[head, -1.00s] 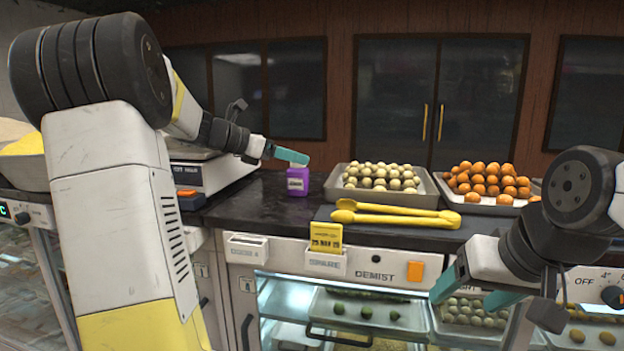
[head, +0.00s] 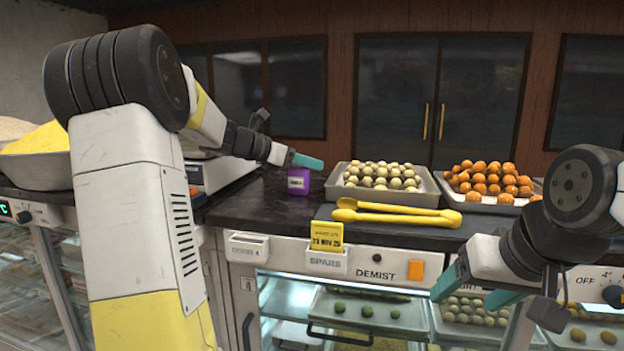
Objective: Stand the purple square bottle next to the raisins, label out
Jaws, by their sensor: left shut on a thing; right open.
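The purple square bottle (head: 299,184) stands upright on the dark counter, left of the tray of pale sweets. A pale label is on the face towards me; its writing is too small to read. My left gripper (head: 307,161) is at the bottle's top, shut on it, with a teal finger covering the cap. My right gripper (head: 472,291) is open and empty in front of the glass case at the lower right. I cannot make out any raisins.
A tray (head: 432,198) of pale balls and a tray (head: 509,207) of orange balls stand to the right. Yellow tongs (head: 400,215) lie on a dark board in front. A scale (head: 225,173) stands left of the bottle. The counter (head: 258,212) before the bottle is bare.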

